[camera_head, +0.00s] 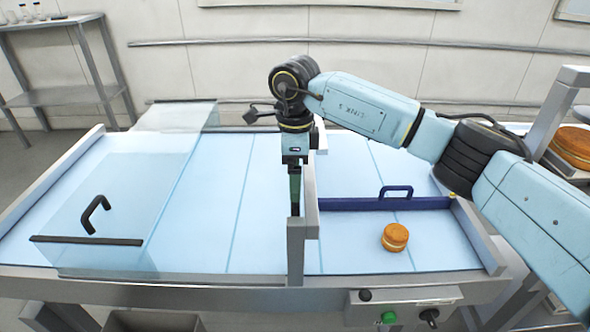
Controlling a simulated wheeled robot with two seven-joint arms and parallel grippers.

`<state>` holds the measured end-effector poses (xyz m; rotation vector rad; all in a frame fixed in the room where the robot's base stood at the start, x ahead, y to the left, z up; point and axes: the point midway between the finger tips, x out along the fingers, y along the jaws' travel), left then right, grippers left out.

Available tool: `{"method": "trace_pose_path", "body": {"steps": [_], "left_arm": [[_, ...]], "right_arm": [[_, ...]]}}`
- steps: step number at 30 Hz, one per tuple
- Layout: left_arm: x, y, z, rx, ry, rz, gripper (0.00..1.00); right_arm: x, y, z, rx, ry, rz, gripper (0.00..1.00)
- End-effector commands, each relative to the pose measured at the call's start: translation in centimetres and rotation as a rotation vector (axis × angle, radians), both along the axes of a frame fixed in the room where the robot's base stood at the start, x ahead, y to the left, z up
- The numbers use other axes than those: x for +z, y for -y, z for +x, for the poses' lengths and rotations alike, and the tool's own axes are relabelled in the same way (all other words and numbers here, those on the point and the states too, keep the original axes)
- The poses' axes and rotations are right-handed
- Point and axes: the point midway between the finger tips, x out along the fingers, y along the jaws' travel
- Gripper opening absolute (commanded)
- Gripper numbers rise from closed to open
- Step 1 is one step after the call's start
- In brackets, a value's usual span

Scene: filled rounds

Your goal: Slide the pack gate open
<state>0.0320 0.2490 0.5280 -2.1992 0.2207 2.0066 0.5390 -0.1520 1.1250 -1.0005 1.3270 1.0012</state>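A dark blue bar with a blue loop handle (396,191), which looks like the pack gate (350,204), spans the lane on the right of the belt. It reaches from the grey divider (302,225) to the right side rail. My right arm comes in from the right above it. My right gripper (295,205) points down at the left side of the grey divider, left of the gate and apart from its handle. Its fingers are seen edge-on and partly merge with the divider, so their opening is unclear. My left gripper is not in view.
A filled round (395,237) lies on the belt in front of the gate. A clear guard (120,205) with a black handle (95,214) covers the left part. A control box (405,306) is on the front edge. More rounds (574,145) sit at far right. The middle belt (215,225) is clear.

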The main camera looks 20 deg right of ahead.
Motion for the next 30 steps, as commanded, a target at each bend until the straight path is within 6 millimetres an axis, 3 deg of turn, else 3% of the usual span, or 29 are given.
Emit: {"method": "trace_pose_path", "body": {"steps": [7, 21, 30], "left_arm": [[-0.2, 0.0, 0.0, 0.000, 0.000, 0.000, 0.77], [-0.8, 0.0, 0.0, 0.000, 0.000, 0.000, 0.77], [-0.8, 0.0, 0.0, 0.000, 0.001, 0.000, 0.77]], "right_arm": [[1.9, 0.0, 0.1, -0.001, 0.003, -0.001, 0.95], [11.6, 0.0, 0.0, -0.001, 0.003, 0.000, 0.95], [13.4, 0.0, -0.1, 0.000, 0.000, 0.000, 0.95]]}}
